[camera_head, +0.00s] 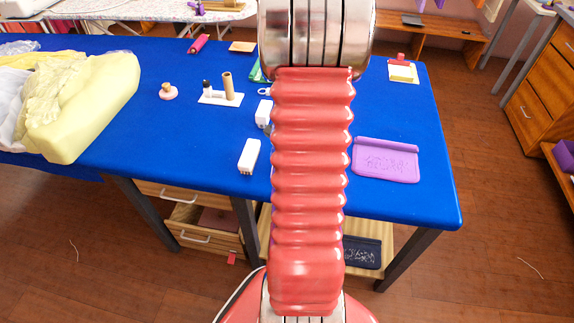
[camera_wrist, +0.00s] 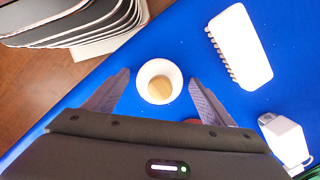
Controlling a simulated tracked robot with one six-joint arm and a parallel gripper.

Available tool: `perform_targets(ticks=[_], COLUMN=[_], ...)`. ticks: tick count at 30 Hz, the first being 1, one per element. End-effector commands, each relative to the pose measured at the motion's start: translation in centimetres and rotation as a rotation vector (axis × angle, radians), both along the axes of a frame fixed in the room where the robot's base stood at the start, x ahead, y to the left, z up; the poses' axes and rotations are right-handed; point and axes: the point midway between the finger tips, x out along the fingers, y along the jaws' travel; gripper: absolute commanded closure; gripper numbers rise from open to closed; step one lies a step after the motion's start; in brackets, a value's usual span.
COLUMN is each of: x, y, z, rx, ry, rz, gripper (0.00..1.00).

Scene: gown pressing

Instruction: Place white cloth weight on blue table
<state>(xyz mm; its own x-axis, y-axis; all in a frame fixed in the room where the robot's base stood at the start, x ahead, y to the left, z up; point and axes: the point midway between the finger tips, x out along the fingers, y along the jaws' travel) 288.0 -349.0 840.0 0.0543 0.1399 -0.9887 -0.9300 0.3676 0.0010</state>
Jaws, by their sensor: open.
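The white cloth weight (camera_wrist: 146,75) is a round white disc with a wooden knob. In the wrist view it lies on the blue table (camera_wrist: 185,30), near the table's edge. My gripper (camera_wrist: 159,78) is open, with one finger on each side of the weight and visible blue gaps between. I cannot tell how high the fingers are above the tabletop. In the head view the blue table (camera_head: 300,205) spans the middle. My arm hides the gripper and the white weight there.
A white toothed block (camera_wrist: 240,45) and a white device (camera_wrist: 285,138) lie to the right. On the table are a pink weight (camera_head: 168,93), a white stand with bottles (camera_head: 220,99), a purple pad (camera_head: 386,162) and yellow fabric (camera_head: 95,105). Blue space lies left of the white block.

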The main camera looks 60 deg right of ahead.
Motion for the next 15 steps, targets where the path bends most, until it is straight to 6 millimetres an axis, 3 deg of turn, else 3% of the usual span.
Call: perform_targets(ticks=[5,15], x=[0.0,-0.4], y=[-0.3,-1.1], z=[1.5,7.1], rx=[-0.002,-0.004], ry=[-0.001,-0.002], rz=[0.000,-0.002], gripper=[0.23,0.23])
